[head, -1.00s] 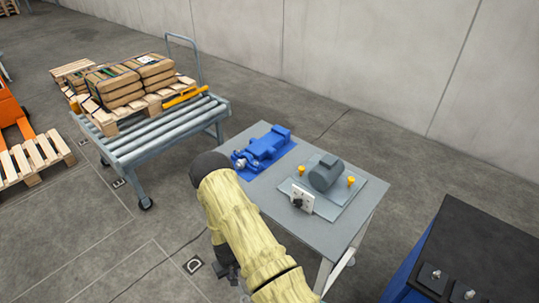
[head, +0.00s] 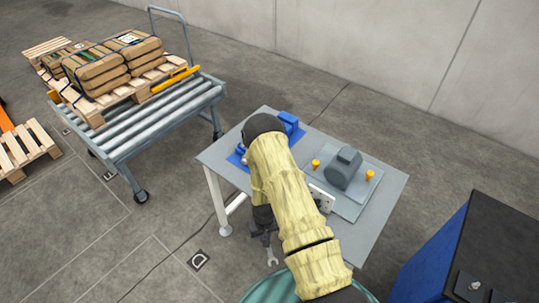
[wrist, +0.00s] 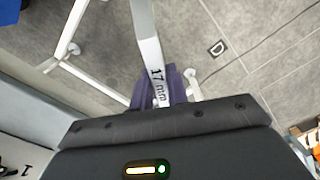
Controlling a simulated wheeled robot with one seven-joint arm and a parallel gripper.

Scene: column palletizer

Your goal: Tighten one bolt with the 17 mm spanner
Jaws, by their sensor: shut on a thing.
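My gripper (head: 262,230) hangs in front of the table's near edge, below the tabletop level in the picture. It is shut on a grey spanner (head: 271,256), whose open end points down in the head view. In the wrist view the spanner (wrist: 146,35) is marked "17 mm" and sits between my gripper's fingers (wrist: 162,90). A white plate (head: 322,197) with dark fittings stands at the front of the motor base, partly behind my arm. A grey motor (head: 344,168) is behind it. I cannot make out a single bolt clearly.
The grey table (head: 392,185) also bears a blue machine (head: 290,124), mostly hidden by my arm, and two yellow-orange fittings (head: 316,164). A roller cart (head: 170,118) with a loaded pallet stands left. A blue cabinet (head: 430,255) with a black top is at right. Floor between cart and table is free.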

